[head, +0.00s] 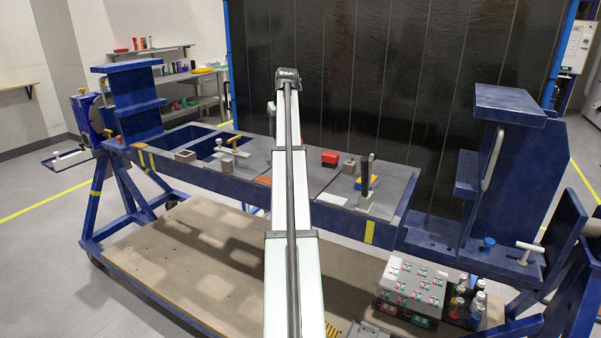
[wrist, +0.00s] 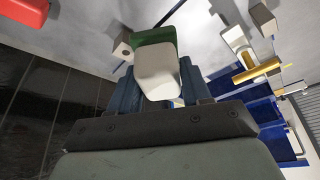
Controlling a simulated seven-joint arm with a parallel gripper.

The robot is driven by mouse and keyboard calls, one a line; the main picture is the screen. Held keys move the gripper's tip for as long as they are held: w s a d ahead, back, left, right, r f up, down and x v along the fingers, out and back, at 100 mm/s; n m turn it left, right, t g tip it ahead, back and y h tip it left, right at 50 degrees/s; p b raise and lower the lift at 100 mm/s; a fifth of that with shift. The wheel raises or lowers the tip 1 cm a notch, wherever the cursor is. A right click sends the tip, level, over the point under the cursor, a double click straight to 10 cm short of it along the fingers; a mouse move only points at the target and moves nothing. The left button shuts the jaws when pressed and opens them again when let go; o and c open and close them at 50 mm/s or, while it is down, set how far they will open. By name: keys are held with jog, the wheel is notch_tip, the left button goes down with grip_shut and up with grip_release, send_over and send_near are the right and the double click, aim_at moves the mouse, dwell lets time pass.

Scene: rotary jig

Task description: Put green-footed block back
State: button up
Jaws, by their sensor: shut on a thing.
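In the wrist view, my gripper (wrist: 160,92) is shut on a pale block with a green foot. The pale body of the green-footed block (wrist: 157,72) is between the two blue fingers, and its green foot (wrist: 153,36) points away from the palm. The foot is over or against the grey plate; I cannot tell whether they touch. In the head view, my own arm hides the gripper and this block.
A red block (head: 330,158), a grey block (head: 349,165) and a yellow-and-blue piece (head: 366,184) with a dark upright sit right of my arm on the jig. A grey hollow block (head: 185,156) and a clamp (head: 232,146) sit left. The jig's blue uprights stand at both ends.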

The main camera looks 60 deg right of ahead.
jog(key=s+d+f+n, duration=0.2)
jog(key=s+n, duration=0.1)
jog(key=s, duration=0.5)
jog(key=shift+t+y, duration=0.3)
jog(key=shift+y, duration=0.1)
jog(key=shift+w+a+f, duration=0.1)
jog(key=shift+w+f, duration=0.05)
jog(key=shift+f, duration=2.25)
jog(key=shift+w+a+f, duration=0.1)
jog(key=shift+f, duration=2.3)
jog(key=shift+f, duration=0.15)
jog(key=o, duration=1.1)
jog(key=v, duration=1.2)
